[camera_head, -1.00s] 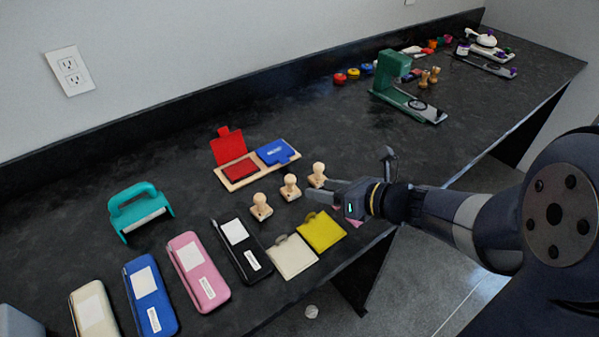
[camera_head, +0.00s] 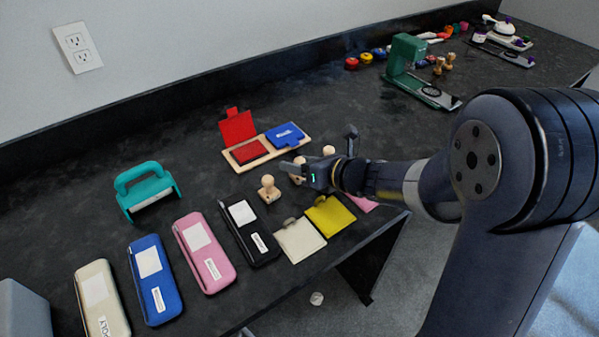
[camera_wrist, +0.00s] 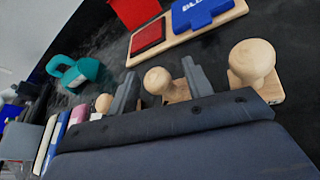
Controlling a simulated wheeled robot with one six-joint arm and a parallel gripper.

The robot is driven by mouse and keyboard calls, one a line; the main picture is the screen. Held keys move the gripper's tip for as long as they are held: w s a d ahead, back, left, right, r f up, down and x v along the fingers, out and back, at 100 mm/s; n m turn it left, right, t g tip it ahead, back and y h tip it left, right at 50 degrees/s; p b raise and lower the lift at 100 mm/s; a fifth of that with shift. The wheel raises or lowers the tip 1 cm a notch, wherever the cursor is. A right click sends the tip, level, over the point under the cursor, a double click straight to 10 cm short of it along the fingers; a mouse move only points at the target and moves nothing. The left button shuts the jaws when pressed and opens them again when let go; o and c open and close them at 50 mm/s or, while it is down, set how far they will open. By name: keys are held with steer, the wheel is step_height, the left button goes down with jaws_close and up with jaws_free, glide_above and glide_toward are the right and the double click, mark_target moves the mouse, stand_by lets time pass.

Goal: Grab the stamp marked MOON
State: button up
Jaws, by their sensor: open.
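Three wooden stamps with round knobs stand in a row near the counter's front edge. The left stamp (camera_head: 268,189) shows whole in the head view; the middle stamp (camera_head: 297,172) and the right stamp (camera_head: 328,150) are partly hidden by my gripper (camera_head: 318,151). In the wrist view, my gripper (camera_wrist: 161,66) is open, and the middle stamp (camera_wrist: 158,81) shows between its two fingers. The right stamp (camera_wrist: 252,62) is outside the right finger, and the left stamp (camera_wrist: 103,103) is outside the left finger. No marking is readable, so I cannot tell which is MOON.
Behind the stamps lies a wooden tray (camera_head: 271,157) with red and blue ink pads. In front lie a cream pad (camera_head: 300,241), a yellow pad (camera_head: 331,216) and several pencil cases. A teal punch (camera_head: 147,190) stands left. A green press (camera_head: 405,60) stands far right.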

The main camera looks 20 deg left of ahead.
steer(key=shift+c, duration=0.6)
steer(key=c, duration=0.9)
